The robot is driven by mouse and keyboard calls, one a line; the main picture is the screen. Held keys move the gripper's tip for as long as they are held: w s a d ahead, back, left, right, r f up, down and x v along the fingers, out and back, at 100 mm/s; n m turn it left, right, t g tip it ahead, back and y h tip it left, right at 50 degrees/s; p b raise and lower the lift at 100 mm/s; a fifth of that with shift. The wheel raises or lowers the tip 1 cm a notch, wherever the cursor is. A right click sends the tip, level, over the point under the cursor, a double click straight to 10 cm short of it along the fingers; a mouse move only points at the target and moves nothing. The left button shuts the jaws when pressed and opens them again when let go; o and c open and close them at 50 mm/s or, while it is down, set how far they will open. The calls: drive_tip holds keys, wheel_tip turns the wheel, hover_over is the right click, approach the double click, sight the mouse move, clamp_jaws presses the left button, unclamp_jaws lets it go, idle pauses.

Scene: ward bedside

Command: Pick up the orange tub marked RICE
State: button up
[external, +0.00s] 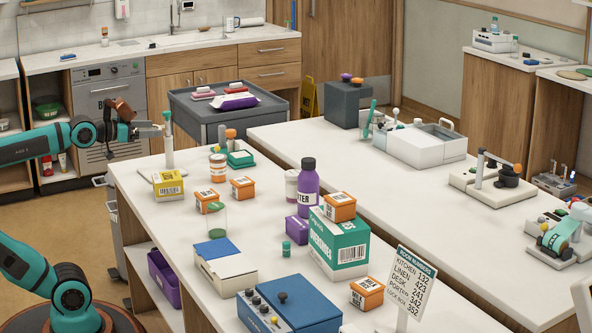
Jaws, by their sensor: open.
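Several small orange tubs with white labels stand on the near white table. One orange tub (207,202) and another orange tub (243,188) are at the left middle. A third orange tub (339,207) sits on top of the green-and-white box (338,245). A fourth orange tub (366,294) is at the front right. The label print is too small for me to tell which is marked RICE. My gripper (156,130) is open and empty, in the air near the table's far left corner, apart from all the tubs.
A white upright stand with a teal top (169,145) is close by my gripper. A yellow box (168,184), a clear cup (217,220) and a purple bottle (308,190) stand around the tubs. A blue box (290,305) and a sign (409,285) are in front.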

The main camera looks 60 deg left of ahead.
drive_tip(key=w+f+g, duration=0.4)
drive_tip(key=w+g, duration=0.2)
drive_tip(key=w, duration=0.2)
drive_tip(key=g, duration=1)
approach(207, 193)
drive_tip(key=shift+n, duration=0.3)
wheel_tip(207, 193, down, 7)
drive_tip(key=shift+s+r, duration=0.1)
drive_tip(key=shift+s, duration=0.1)
drive_tip(key=shift+w+f, duration=0.15)
drive_tip(key=shift+f, duration=1.2)
drive_tip(key=shift+w+f, duration=0.1)
drive_tip(key=shift+f, duration=1.25)
drive_tip(key=c, duration=1.2)
drive_tip(key=shift+r, duration=0.15)
